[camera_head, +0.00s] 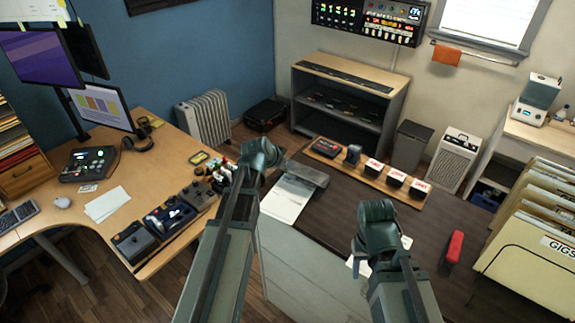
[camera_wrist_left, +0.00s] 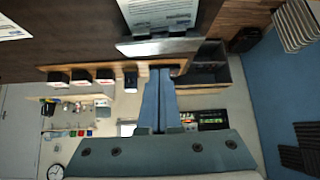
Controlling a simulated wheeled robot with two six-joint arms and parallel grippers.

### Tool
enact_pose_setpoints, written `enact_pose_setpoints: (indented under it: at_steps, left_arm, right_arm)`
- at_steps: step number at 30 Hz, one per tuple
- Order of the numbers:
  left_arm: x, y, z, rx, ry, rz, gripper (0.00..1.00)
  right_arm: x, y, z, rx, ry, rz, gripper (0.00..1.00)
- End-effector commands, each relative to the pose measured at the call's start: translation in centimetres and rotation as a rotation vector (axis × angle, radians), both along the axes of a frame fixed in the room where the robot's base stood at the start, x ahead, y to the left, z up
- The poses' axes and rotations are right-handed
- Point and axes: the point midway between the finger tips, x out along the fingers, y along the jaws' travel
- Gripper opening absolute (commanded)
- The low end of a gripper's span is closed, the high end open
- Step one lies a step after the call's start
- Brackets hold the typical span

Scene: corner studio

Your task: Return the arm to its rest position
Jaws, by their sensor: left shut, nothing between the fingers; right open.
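Neither gripper is seen holding anything.
A white paper (camera_head: 287,200) lies by the left gripper. A wooden board (camera_head: 345,172) with several small items lies at the table's far edge. A red object (camera_head: 455,247) and a folder box (camera_head: 540,235) are at the right. A wooden desk (camera_head: 125,185) is at the left.

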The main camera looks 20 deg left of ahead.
Motion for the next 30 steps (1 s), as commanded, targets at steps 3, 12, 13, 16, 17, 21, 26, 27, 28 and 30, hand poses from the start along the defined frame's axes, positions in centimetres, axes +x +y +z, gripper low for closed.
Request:
enact_pose_setpoints:
  at_steps: [3,12,13,16,17,21,26,27,28,30]
  left_arm:
    - [0.0,0.0,0.0,0.0,0.0,0.0,0.0]
    - [-2.4,-1.7,-1.0,-0.01,0.079,0.001,0.0]
    - [-3.4,-2.4,-1.4,-0.013,0.111,0.002,0.0]
    - [-7.6,-4.5,-3.0,-0.014,0.253,0.027,0.0]
    - [-9.0,-5.1,-3.4,-0.011,0.297,0.04,0.0]
    - [-14.9,-6.6,-4.9,0.02,0.483,0.116,0.0]
    - [-21.2,-7.3,-5.6,0.083,0.657,0.23,0.0]
    - [-21.3,-7.7,-7.0,0.093,0.667,0.228,0.0]
    - [-21.2,-8.1,-7.9,0.098,0.668,0.217,0.0]
    - [-21.4,-9.1,-9.2,0.114,0.673,0.192,0.0]
  right_arm:
    - [0.0,0.0,0.0,0.0,0.0,0.0,0.5]
    - [0.0,0.0,0.0,0.0,0.0,0.0,0.5]
    - [0.0,0.0,0.0,0.0,0.0,0.0,0.5]
    - [0.0,0.0,0.0,0.0,0.0,0.0,0.5]
    - [0.0,0.0,0.0,0.0,0.0,0.0,0.5]
    - [0.0,0.0,0.0,0.0,0.0,0.0,0.5]
    - [0.0,0.0,0.0,0.0,0.0,0.0,0.5]
    - [0.0,0.0,-1.4,0.0,0.0,0.0,0.5]
    - [0.0,0.0,-2.3,0.0,0.0,0.001,0.5]
    - [0.0,0.0,-3.7,0.0,-0.001,0.001,0.5]
